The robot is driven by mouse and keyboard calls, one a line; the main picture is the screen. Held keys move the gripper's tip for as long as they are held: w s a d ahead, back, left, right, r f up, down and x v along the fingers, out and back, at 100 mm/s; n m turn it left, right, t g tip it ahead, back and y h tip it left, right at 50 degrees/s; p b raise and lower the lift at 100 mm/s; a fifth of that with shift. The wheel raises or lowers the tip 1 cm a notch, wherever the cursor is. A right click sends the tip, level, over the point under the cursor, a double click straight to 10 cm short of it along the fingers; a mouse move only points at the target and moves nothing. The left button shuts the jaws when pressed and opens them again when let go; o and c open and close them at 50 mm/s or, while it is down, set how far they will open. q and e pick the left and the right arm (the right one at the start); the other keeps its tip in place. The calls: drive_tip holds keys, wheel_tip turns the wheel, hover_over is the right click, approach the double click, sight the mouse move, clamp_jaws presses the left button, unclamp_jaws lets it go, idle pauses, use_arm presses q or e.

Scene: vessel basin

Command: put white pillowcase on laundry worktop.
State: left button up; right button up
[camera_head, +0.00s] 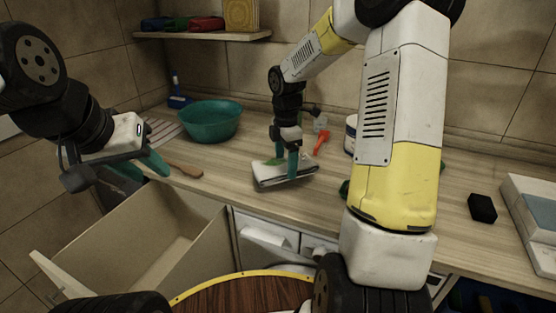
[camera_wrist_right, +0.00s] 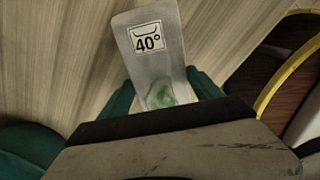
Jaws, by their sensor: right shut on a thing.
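The folded white pillowcase (camera_head: 286,179) is in my right gripper (camera_head: 285,162), between its teal fingers, over the middle of the wooden laundry worktop (camera_head: 320,194). It tilts slightly; I cannot tell whether its underside touches the wood. In the right wrist view the held pillowcase (camera_wrist_right: 165,62) shows a pale face with a 40° wash mark and a green patch, partly hidden by the gripper body. My left gripper (camera_head: 140,170) is at the left, above the open bin, with its teal fingers apart and nothing between them.
A teal basin (camera_head: 208,121), a wooden-handled brush (camera_head: 184,170) and a red tool (camera_head: 321,142) are on the worktop. A black block (camera_head: 482,208) and a grey-white box (camera_head: 533,207) are at right. A beige open bin (camera_head: 150,240) stands in front. A shelf (camera_head: 205,36) hangs behind.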

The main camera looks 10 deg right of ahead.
drive_tip(key=shift+w+d, duration=0.3)
drive_tip(key=shift+w, duration=0.25)
drive_tip(key=shift+w+d+f, duration=0.1)
drive_tip(key=shift+w+f, duration=0.05)
drive_tip(key=shift+f, duration=0.75)
drive_tip(key=shift+w+d+f, duration=0.1)
drive_tip(key=shift+f, duration=0.8)
drive_tip(key=shift+f, duration=0.15)
drive_tip(key=o, duration=1.6)
drive_tip(key=shift+o, duration=0.2)
